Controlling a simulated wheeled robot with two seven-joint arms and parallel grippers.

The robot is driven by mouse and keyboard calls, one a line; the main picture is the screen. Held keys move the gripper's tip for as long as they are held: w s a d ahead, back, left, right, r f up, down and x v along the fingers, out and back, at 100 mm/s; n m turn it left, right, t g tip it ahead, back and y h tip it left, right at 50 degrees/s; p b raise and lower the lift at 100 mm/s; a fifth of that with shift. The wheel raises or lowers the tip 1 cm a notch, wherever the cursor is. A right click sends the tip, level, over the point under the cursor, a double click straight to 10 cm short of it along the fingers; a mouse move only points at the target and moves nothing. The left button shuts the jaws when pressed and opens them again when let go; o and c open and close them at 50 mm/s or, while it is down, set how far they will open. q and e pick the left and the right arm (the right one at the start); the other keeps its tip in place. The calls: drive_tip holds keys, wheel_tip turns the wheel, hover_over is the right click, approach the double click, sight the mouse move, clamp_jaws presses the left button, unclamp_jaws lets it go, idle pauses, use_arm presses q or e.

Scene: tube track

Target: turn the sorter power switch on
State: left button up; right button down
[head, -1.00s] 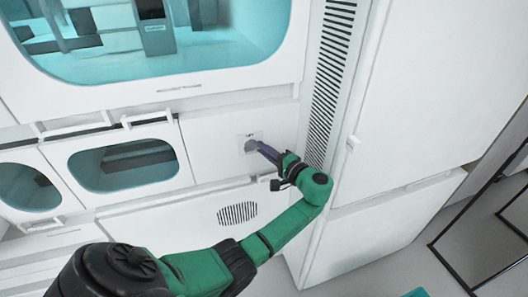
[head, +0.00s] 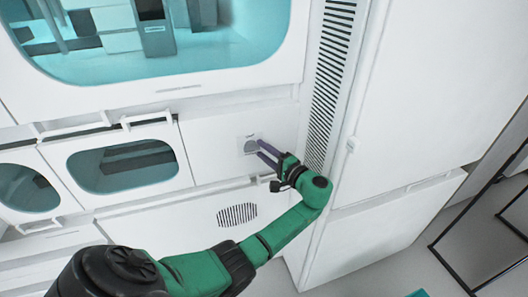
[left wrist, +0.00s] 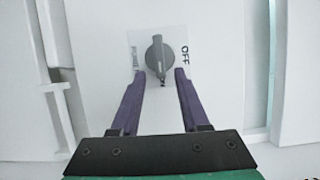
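The sorter power switch is a grey rotary knob (left wrist: 158,54) on a light square plate on the white panel. "OFF" is printed to its right, and a label to its left is hard to read. Its grip bar stands nearly upright in the left wrist view. In the head view the knob (head: 250,147) is small, just beyond my fingertips. My left gripper (left wrist: 160,71) is open, with one purple finger either side of the knob's lower end. A gap shows on both sides. The left gripper also shows in the head view (head: 260,148). My right gripper is not in view.
A tall white cabinet (head: 440,80) with a handle stands right of the switch, beside a slotted vent strip (head: 331,80). A large teal window (head: 190,60) is above. Smaller windowed doors (head: 125,163) with handles are to the left. A round vent (head: 237,214) is below.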

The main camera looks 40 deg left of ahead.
use_arm(q)
drive_tip(key=b+v, duration=0.3)
drive_tip(key=v, duration=1.1)
drive_tip(key=shift+d, duration=0.25)
